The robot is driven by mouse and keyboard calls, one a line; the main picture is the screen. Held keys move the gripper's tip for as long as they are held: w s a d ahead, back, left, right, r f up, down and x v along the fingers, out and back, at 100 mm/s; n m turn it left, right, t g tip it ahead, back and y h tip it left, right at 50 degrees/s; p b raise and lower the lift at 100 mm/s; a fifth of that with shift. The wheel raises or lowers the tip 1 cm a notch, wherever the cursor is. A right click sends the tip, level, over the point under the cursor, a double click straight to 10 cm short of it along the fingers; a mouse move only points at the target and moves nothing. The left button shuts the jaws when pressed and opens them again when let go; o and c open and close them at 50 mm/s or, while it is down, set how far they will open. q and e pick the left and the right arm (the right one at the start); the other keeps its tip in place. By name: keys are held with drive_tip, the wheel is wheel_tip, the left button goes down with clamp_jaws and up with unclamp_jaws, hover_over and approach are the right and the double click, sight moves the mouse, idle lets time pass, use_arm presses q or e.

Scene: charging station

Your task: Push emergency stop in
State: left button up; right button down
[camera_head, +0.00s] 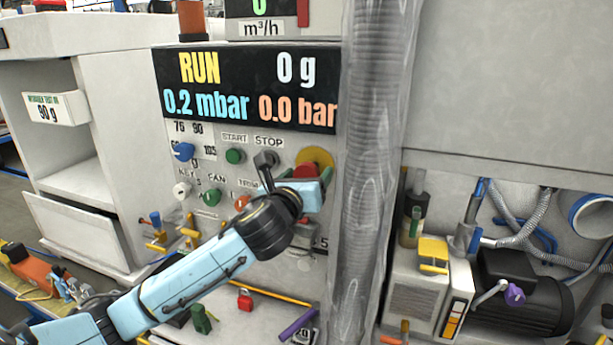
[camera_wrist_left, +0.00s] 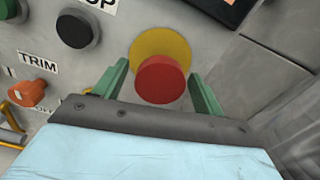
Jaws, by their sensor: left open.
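The emergency stop is a red mushroom button (camera_head: 306,170) on a yellow round plate (camera_head: 318,157), at the right side of the control panel. In the left wrist view the red button (camera_wrist_left: 160,80) stands out in front of its yellow plate (camera_wrist_left: 158,47). My left gripper (camera_head: 298,180) is in front of the button and partly covers it in the head view. In the wrist view its two green fingers (camera_wrist_left: 158,88) are apart, one on each side of the button. Whether they touch it cannot be told. My right gripper is not in view.
The black STOP button (camera_head: 266,160) and green START button (camera_head: 235,156) are left of the emergency stop. An orange TRIM knob (camera_wrist_left: 28,92) is lower left. A wrapped vertical hose (camera_head: 370,190) stands close on the right. The panel display (camera_head: 245,88) reads RUN.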

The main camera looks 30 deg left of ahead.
use_arm(q)
drive_tip(key=shift+w, duration=0.1)
drive_tip(key=shift+c, duration=0.4)
drive_tip(key=c, duration=1.3)
drive_tip(key=shift+w+a+r+p, duration=0.15)
drive_tip(key=shift+w+p, duration=0.1)
drive_tip(key=shift+p, duration=0.25)
drive_tip(key=shift+w+a+p, duration=0.1)
drive_tip(key=shift+w+p, duration=0.4)
drive_tip(key=shift+p, duration=0.05)
drive_tip(key=o, duration=1.1)
drive_tip(key=shift+o, duration=1.4)
drive_tip(key=shift+w, duration=0.1)
